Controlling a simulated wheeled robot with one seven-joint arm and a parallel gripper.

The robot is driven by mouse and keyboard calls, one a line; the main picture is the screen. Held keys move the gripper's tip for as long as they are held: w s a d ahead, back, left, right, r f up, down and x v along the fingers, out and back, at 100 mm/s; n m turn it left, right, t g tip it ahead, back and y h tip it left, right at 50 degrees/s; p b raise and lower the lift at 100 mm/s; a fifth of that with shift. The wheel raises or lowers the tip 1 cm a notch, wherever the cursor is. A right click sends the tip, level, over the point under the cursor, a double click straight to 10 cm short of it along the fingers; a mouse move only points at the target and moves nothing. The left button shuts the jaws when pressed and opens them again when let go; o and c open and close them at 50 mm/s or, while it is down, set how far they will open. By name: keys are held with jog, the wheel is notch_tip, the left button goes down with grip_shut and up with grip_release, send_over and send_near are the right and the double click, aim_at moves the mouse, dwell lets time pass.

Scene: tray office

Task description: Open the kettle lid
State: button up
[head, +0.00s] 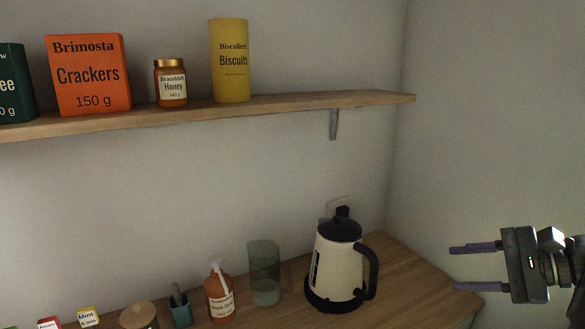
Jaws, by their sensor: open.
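The cream kettle (336,265) stands upright on its black base (334,302) near the right end of the wooden counter. Its black lid (341,229) looks closed, with a dark knob on top. The black handle (373,272) is on the right side. My gripper (468,266) is at the right of the head view, its two fingers pointing left. It is open and empty, apart from the kettle and to the right of it.
A glass (264,272), an orange syrup bottle (220,297) and a small teal pot (180,309) stand left of the kettle. A wooden shelf (290,104) above holds several packages. The counter (410,277) is clear right of the kettle.

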jog(key=s+a+f+n+g+h, duration=0.25)
jog(key=a+f+n+h, duration=0.4)
jog(key=f, duration=0.55)
jog(key=s+a+f+n+g+h, duration=0.25)
jog(key=a+f+n+h, duration=0.4)
jog(key=f, duration=0.65)
notch_tip(320, 180, up, 13)
jog(key=a+n+y+p, duration=0.1)
jog(key=p, duration=1.2)
jog(key=shift+s+n+t+y, duration=0.15)
jog(key=shift+n+t+y, duration=0.15)
jog(key=shift+n, duration=0.1)
jog(key=shift+c, duration=0.2)
